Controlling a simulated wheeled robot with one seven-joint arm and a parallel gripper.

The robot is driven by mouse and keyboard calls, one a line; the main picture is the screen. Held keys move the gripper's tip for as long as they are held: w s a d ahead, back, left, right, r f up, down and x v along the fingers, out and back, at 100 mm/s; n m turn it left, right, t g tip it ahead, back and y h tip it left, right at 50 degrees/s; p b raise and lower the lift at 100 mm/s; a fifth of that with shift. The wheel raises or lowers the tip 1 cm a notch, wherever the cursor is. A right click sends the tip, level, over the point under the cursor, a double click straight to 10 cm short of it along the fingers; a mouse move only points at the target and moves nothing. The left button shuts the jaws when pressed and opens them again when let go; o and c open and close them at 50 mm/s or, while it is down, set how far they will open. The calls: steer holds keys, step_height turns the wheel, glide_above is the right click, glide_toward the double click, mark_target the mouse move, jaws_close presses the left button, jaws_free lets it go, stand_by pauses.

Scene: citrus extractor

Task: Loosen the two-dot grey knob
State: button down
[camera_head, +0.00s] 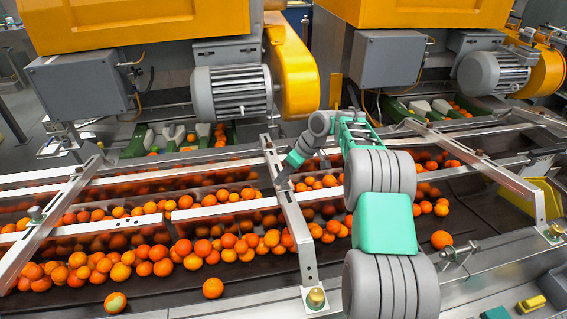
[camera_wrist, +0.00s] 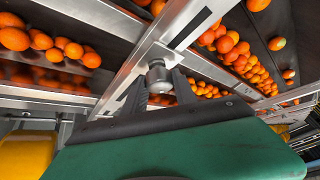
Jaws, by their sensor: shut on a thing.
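A grey knob (camera_wrist: 158,76) sits on the metal crossbar (camera_wrist: 150,45) in the wrist view. My gripper (camera_wrist: 160,88) has one finger on each side of it and is shut on it. Dots on the knob are too small to make out. In the head view my gripper (camera_head: 284,178) reaches down to the slanted crossbar (camera_head: 290,225) over the fruit conveyor. There the knob is hidden by my gripper or too small to tell.
Oranges (camera_head: 130,262) lie along the conveyor under metal rails (camera_head: 220,208). Another grey knob (camera_head: 37,213) stands on the left crossbar. A brass knob (camera_head: 316,298) is at the near end of the middle crossbar. Motors (camera_head: 232,92) and orange housings stand behind.

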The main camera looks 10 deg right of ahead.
steer(key=shift+r+n+g+y+p, duration=0.15)
steer(key=shift+n+g+y+p, duration=0.6)
steer(key=shift+p, duration=1.45)
steer(key=shift+n+h+p, duration=0.25)
steer(key=shift+n+p, duration=0.05)
steer(key=shift+n, duration=0.15)
steer(key=shift+f+p, duration=0.3)
steer(key=c, duration=1)
jaws_free()
steer(key=shift+r, duration=0.1)
steer(key=p+v, duration=0.2)
steer(key=v, duration=0.5)
steer(key=shift+d+r, duration=0.25)
steer(key=shift+r, duration=0.05)
